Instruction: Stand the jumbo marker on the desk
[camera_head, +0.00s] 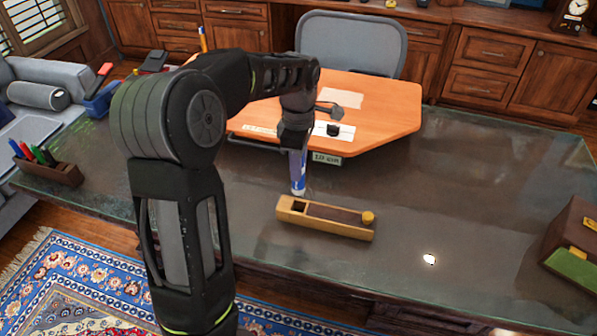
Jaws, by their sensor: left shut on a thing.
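The jumbo marker (298,173) is blue with a white lower end and is nearly upright. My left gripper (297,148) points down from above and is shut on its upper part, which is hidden. The marker's lower end shows just behind the left part of a wooden holder (330,222). I cannot tell if that end touches the glass-topped desk (410,190). A black cap-like piece (333,130) sits on a white strip just right of the gripper. My right gripper is out of view.
An orange-brown board (385,105) with a small label lies behind the marker. A pen box (50,170) stands at the desk's left and a brown box (572,245) at its right. A grey chair (350,42) stands behind. The desk right of the holder is mostly clear.

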